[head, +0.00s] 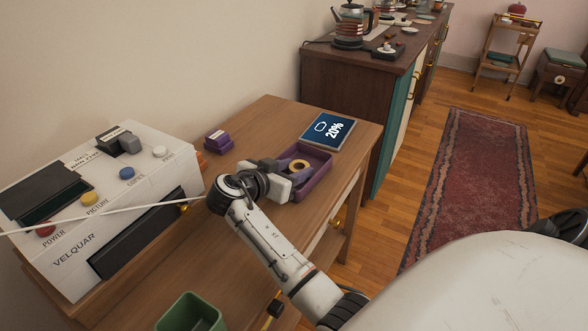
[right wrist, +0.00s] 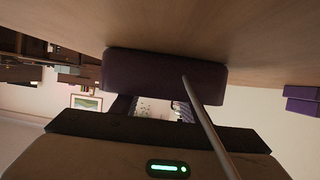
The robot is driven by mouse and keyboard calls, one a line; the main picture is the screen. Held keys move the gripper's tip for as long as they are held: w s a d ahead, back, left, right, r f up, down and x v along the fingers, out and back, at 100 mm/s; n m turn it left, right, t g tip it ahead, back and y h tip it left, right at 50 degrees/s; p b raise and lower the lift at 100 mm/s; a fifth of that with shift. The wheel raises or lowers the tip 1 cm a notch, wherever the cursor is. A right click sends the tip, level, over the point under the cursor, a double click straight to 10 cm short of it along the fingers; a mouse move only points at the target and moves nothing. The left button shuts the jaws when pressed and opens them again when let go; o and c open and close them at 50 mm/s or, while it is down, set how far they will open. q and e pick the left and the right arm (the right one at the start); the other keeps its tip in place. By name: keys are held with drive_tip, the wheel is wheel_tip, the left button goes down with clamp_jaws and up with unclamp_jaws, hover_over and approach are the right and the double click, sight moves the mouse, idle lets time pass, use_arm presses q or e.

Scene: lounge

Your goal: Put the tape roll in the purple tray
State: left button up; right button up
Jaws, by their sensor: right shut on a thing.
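The tape roll (head: 307,165), a small yellowish ring with a dark centre, shows in the head view inside the outline of the purple tray (head: 322,184). My right gripper (head: 298,166) is shut on the tape roll, over the tray. I cannot tell whether the roll touches the tray floor. In the right wrist view, which looks upside down, a purple wall of the tray (right wrist: 165,76) stands across the fingers (right wrist: 152,106) and hides the fingertips and the roll. My left gripper is not in view.
A blue-screened tablet reading 20% (head: 328,129) lies behind the tray. Small stacked purple boxes (head: 218,142) and a white machine with buttons (head: 110,190) are to the left. A green bin (head: 190,314) is at the front. Bare tabletop (head: 262,118) lies behind my gripper.

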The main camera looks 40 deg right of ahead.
drive_tip(key=shift+f, duration=0.1)
drive_tip(key=o, duration=0.7)
drive_tip(key=shift+o, duration=0.2)
drive_tip(key=shift+a+r, duration=0.15)
drive_tip(key=shift+r, duration=0.05)
drive_tip(key=v, duration=0.7)
drive_tip(key=shift+a, duration=0.15)
